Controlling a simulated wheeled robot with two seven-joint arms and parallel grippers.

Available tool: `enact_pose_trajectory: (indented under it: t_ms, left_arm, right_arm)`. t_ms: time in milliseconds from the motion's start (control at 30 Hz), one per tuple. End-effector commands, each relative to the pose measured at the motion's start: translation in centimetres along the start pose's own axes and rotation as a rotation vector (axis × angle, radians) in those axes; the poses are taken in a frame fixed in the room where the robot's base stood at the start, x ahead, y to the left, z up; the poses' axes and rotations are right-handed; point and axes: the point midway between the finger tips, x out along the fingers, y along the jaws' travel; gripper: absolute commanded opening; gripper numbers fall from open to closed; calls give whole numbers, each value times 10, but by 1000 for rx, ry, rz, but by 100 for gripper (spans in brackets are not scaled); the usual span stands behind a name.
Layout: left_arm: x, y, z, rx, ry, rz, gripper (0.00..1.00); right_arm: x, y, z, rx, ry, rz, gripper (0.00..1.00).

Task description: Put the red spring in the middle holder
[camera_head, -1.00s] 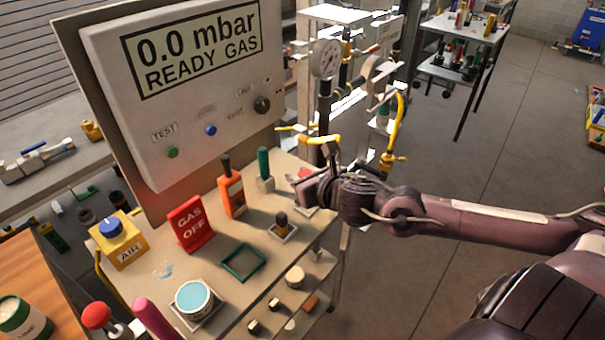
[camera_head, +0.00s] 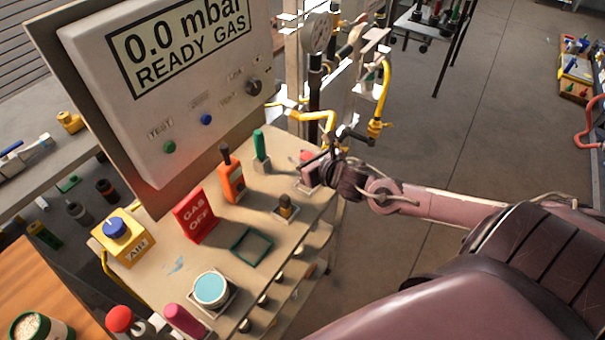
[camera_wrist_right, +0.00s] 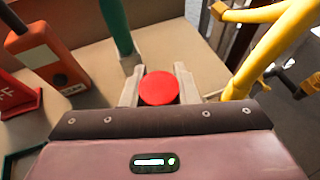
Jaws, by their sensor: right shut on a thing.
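My right gripper (camera_head: 318,166) is at the back right of the bench, its arm coming in from the right. In the right wrist view its two fingers (camera_wrist_right: 158,90) are on either side of a round red piece (camera_wrist_right: 158,87), seen from above, and grip it. Red also shows at the fingers in the head view (camera_head: 306,156). I take it for the red spring; no coils can be made out. A pale square holder (camera_head: 307,186) shows just below the gripper; contact cannot be told. My left gripper is not in view.
A green-handled piece (camera_head: 260,147) and a dark piece (camera_head: 285,207) stand in square holders nearby. An orange meter (camera_head: 232,180), a red GAS OFF sign (camera_head: 195,215) and a green square frame (camera_head: 250,246) are on the bench. Yellow pipes (camera_head: 380,95) rise close behind the gripper.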

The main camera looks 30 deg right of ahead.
Motion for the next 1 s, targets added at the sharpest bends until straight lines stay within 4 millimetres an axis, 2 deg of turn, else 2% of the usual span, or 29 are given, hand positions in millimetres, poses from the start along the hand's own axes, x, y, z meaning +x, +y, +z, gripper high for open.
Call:
enact_pose_trajectory:
  t_ms: [100, 267, 500, 933, 967, 1000]
  left_arm:
    - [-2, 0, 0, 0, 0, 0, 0]
    - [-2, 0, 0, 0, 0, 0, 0]
    - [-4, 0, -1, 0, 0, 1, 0]
    - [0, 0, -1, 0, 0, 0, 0]
    - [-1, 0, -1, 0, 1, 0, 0]
    - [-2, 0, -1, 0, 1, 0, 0]
  right_arm:
    - [7, 0, -16, 3, -2, -1, 5]
    - [12, 0, -28, 1, -1, 0, 5]
    - [24, 0, -57, 2, -1, -1, 5]
    - [27, 0, -65, -1, -1, 0, 5]
    - [26, 0, -63, -1, -1, 0, 31]
    - [26, 0, -63, -1, -1, 0, 36]
